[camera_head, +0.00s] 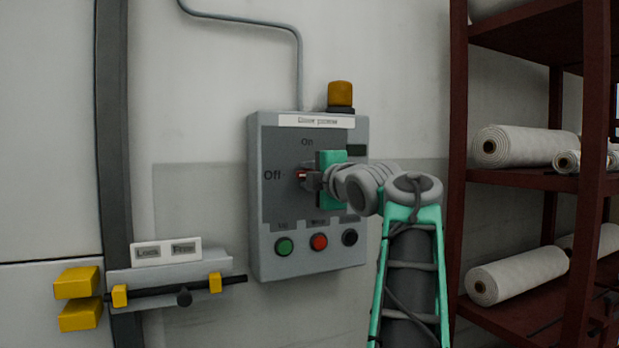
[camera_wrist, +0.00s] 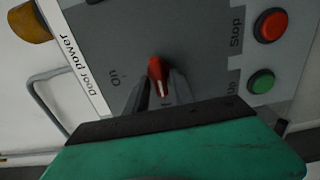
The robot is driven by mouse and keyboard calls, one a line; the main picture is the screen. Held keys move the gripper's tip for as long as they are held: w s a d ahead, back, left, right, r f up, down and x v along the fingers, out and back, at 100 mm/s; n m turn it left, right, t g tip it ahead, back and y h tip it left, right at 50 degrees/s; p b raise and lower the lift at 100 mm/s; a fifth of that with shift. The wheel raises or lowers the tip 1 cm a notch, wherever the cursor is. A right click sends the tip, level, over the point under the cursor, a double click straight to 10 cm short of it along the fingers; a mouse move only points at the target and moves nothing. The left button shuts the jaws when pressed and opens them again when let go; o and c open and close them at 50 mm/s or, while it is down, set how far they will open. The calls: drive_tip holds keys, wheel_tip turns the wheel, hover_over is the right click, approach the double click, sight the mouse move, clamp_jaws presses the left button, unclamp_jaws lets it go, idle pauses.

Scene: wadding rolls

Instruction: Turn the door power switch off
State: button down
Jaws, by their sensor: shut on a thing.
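The grey door power box (camera_head: 257,215) hangs on the wall, with "On" above its switch and "Off" to the left. The red switch knob (camera_head: 301,175) points left, toward "Off". In the wrist view the red knob (camera_wrist: 156,69) has its white mark pointing down, toward a label mostly hidden by my fingers, and away from "On" at left. My gripper (camera_head: 310,178) is shut on the knob, one finger on each side. The arm reaches it from the right and hides part of the panel.
Green (camera_head: 284,247), red (camera_head: 319,242) and black (camera_head: 350,237) buttons sit below the switch. An amber lamp (camera_head: 340,94) tops the box. A door bolt (camera_head: 200,291) with yellow brackets is at lower left. A dark red rack (camera_head: 458,150) with white rolls stands close at right.

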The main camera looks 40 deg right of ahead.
drive_tip(key=c, duration=1.4)
unclamp_jaws()
drive_tip(key=shift+o, duration=0.2)
drive_tip(key=v, duration=0.7)
drive_tip(key=shift+s+a, duration=0.2)
drive_tip(key=shift+s, duration=0.2)
